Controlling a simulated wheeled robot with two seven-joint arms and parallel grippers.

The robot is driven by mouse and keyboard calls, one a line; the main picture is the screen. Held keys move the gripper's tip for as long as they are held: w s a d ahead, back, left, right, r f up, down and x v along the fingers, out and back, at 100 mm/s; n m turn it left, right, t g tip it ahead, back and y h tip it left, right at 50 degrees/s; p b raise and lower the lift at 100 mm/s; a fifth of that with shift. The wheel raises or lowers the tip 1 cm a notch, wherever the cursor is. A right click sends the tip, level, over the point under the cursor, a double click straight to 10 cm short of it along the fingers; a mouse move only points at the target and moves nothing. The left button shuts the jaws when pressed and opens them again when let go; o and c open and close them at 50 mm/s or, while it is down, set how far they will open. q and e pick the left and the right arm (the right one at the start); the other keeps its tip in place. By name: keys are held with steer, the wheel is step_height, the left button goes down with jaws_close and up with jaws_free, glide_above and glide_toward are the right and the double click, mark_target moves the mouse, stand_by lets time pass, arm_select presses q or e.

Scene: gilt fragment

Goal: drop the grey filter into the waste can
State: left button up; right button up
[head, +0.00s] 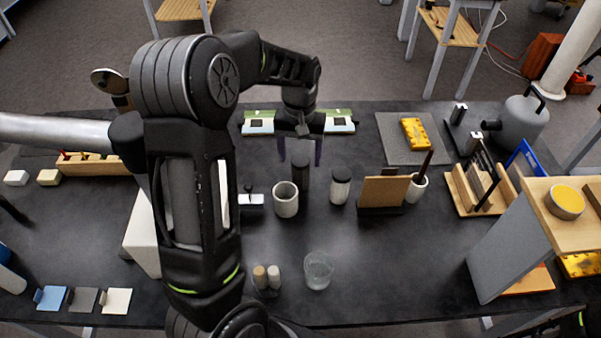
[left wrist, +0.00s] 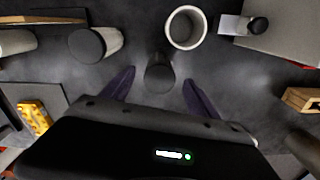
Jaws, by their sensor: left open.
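My left gripper (head: 300,158) is open, pointing down, with its fingers on either side of a dark cylinder (head: 301,174). The left wrist view shows that cylinder (left wrist: 159,78) between the spread fingertips (left wrist: 158,82); I cannot tell whether they touch it. A pale grey open-topped pot (head: 286,203), perhaps the waste can, stands just in front and shows in the left wrist view (left wrist: 186,27). A flat grey tabbed piece (head: 84,300), perhaps the grey filter, lies at the front left between a blue and a cream one. Neither identity is certain. My right gripper is out of view.
A dark-topped pale jar (head: 340,188) and a tan board on a stand (head: 385,191) stand right of the cylinder. A glass beaker (head: 318,271) and two corked vials (head: 267,278) are near the front. The table (head: 400,265) is clear at front centre-right.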

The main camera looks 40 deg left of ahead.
mark_target(300, 172)
arm_select(q)
steer(key=shift+f, duration=0.9)
steer(key=shift+f, duration=0.45)
step_height(300, 172, down, 4)
steer(key=b, duration=0.2)
steer(key=shift+f+b, duration=0.2)
steer(key=shift+b, duration=0.2)
steer(key=shift+r, duration=0.1)
steer(key=shift+c, duration=0.4)
jaws_close()
